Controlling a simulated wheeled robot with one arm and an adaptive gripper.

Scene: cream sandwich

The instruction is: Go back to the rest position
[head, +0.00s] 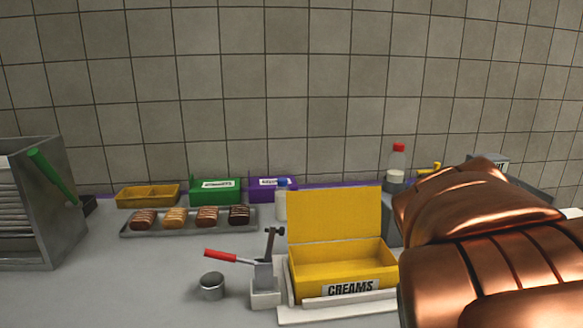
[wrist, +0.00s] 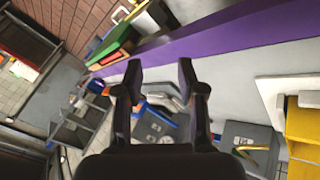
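My gripper (wrist: 160,78) shows in the wrist view with its two dark fingers apart and nothing between them. It is open and held up over the workspace, tilted, so the scene below looks slanted. In the head view my copper-coloured arm fills the right side, and the gripper itself is not visible there. A yellow box labelled CREAMS (head: 343,290) stands open with its lid upright, beside my arm. The arm hides what lies behind it on the right.
A metal tray (head: 250,219) holds several small pastries. Yellow (head: 147,204), green (head: 215,199) and purple (head: 268,196) boxes stand behind it. A red-handled press (head: 264,293) and metal cup (head: 212,291) stand left of the CREAMS box. A metal rack (head: 62,190) is at far left. The left counter front looks clear.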

